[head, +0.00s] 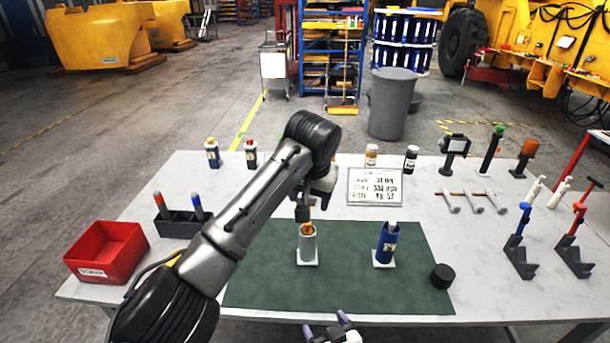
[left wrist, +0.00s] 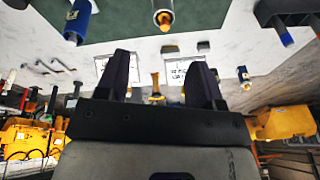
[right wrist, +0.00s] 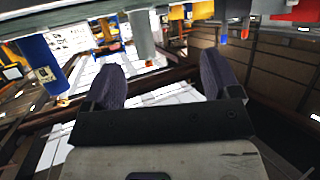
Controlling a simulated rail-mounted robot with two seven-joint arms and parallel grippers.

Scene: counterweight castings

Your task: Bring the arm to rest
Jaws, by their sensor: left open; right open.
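My left gripper (head: 303,208) points down just above a grey cylinder (head: 307,248) with an orange tip, standing upright on a white base. Its open jaws (left wrist: 160,58) hold nothing visible. In the left wrist view the grey cylinder (left wrist: 162,8) lies beyond the fingertips, at the top. My right gripper (head: 327,329) is at the bottom edge of the head view, in front of the green mat (head: 270,285). Its jaws (right wrist: 162,62) are open and empty. A blue labelled cylinder (head: 385,247) stands on the mat, right of the grey one.
A black puck (head: 442,276) is at the mat's right edge. A red bin (head: 108,252) and a dark holder with markers (head: 180,226) are at left. Bottles, a printed sign (head: 374,187) and upright tools line the back.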

